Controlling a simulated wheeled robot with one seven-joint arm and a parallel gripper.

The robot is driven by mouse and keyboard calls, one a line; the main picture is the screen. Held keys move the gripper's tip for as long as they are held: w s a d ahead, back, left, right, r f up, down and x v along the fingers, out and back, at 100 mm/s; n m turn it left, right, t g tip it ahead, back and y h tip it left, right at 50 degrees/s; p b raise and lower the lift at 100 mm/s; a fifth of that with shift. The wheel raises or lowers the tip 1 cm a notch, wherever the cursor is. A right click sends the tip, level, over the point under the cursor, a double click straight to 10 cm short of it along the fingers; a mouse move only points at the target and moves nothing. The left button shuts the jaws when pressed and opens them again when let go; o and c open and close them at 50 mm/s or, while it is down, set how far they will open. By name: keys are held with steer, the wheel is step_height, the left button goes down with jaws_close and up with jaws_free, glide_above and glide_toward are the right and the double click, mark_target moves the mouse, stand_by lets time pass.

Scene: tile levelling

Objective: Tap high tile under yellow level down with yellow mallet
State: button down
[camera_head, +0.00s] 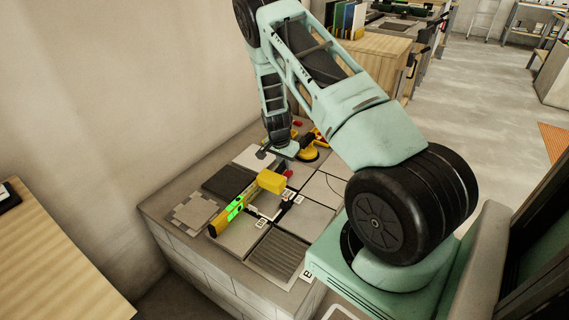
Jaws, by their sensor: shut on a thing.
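The yellow level (228,214) lies slanting across the tiles on the raised block, with a bright green display on its side. The yellow mallet (271,181) has its block-shaped head close to the level's far end; I cannot tell whether it touches a tile. My gripper (283,160) is at the mallet's far side, shut on its handle, which is mostly hidden. A grey tile (241,236) lies beside the level's near end. Part of the tiles under the level and mallet is hidden, and I cannot tell which tile stands high.
A dark tile (229,182), a ribbed tile (277,255) and small stacked tiles (194,211) lie around the level. A yellow and black tool (309,154) stands behind my gripper. A wall borders the block at left; a wooden table (60,262) is at lower left.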

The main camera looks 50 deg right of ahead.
steer(key=b+x, duration=0.1)
steer(key=x, duration=0.1)
steer(key=a+b+x, duration=0.1)
steer(key=b+x, duration=0.1)
steer(key=x, duration=0.1)
steer(key=shift+s+f+b, duration=0.1)
steer(key=shift+f+b, duration=0.1)
steer(key=shift+b, duration=0.1)
steer(key=p+v, duration=0.1)
steer(key=v, duration=0.1)
steer(key=d+p+v, duration=0.1)
steer(key=p+v, duration=0.3)
steer(key=shift+d+r, duration=0.1)
steer(key=shift+r, duration=0.4)
steer(key=shift+f, duration=0.1)
steer(key=shift+w+b, duration=0.2)
steer(key=shift+b, duration=0.35)
stand_by(0.8)
steer(key=shift+w+b, duration=0.1)
steer(key=shift+b, duration=0.6)
